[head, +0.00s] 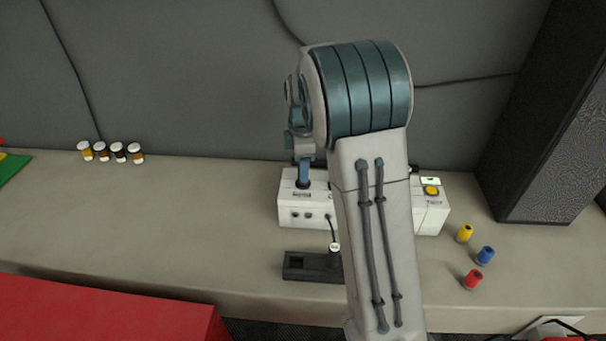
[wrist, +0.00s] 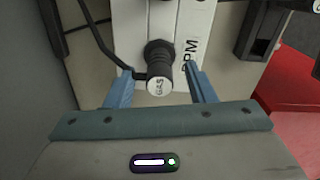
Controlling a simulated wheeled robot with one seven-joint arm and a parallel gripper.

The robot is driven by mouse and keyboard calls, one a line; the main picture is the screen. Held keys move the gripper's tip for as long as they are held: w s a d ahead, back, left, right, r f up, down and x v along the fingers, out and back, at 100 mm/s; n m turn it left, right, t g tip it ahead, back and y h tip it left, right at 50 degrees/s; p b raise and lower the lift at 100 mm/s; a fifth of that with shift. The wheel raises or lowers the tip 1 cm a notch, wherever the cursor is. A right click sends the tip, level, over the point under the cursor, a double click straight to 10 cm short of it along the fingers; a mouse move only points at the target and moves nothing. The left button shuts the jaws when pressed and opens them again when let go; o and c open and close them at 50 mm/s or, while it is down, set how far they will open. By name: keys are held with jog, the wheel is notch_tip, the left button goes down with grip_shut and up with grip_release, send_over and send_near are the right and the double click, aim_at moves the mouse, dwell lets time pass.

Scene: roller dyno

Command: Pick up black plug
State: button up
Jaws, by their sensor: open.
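A black plug (wrist: 159,60) with a white end marked "GAS" shows in the wrist view, on the white box (wrist: 201,25) marked "RPM". My gripper (wrist: 159,80) is open, with one blue finger on each side of the plug. I cannot tell whether the fingers touch it. In the head view my gripper (head: 303,165) is over the left end of the white box (head: 290,212), and my arm hides the middle of the box. A second dark plug with a white top (head: 334,248) stands at the black holder (head: 300,268), with a cable running towards the box.
Yellow, blue and red cylinders (head: 485,255) stand at right near a tall dark speaker-like block (head: 545,120). Several small jars (head: 110,152) stand at the back left. A red surface (head: 110,315) is at front left.

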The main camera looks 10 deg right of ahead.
jog(key=shift+f, duration=1.3)
jog(key=c, duration=0.9)
jog(key=shift+r, duration=0.1)
